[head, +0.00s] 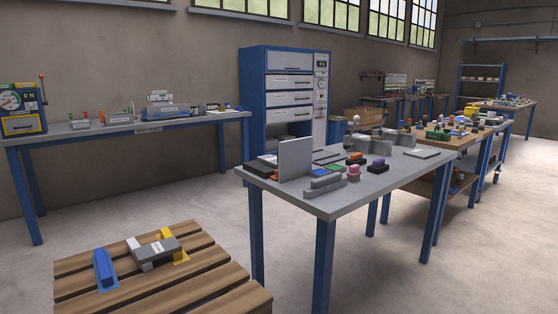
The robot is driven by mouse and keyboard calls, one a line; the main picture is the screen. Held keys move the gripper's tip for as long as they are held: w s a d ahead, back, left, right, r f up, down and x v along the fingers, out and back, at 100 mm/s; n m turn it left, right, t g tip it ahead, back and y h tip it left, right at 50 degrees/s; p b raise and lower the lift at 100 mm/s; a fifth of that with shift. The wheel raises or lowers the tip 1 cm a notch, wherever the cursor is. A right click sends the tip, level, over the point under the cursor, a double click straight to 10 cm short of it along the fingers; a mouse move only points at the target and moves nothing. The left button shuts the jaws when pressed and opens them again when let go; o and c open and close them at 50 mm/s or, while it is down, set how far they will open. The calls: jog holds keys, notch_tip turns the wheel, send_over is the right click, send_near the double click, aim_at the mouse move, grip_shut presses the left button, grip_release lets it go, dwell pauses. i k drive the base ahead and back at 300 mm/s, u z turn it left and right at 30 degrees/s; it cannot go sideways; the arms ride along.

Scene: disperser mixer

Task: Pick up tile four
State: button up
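No piece can be told as tile four, since any markings are too small to read. The grey table (345,203) in the middle bears several flat pieces: a blue one (320,173), a green one (336,168) and a grey plate (422,152) at the right. A light grey panel (296,158) stands upright at the table's left end and may hide things behind it. My gripper is not in view.
A wooden pallet (215,285) at the lower left bears blue (105,268), grey and yellow parts. A workbench (75,128) runs along the left wall beside a blue cabinet (257,95). More benches stand at the right. The concrete floor (480,255) at the right is clear.

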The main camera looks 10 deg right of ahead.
aim_at(270, 159)
jog(key=i, duration=0.85)
jog(key=u, duration=0.05)
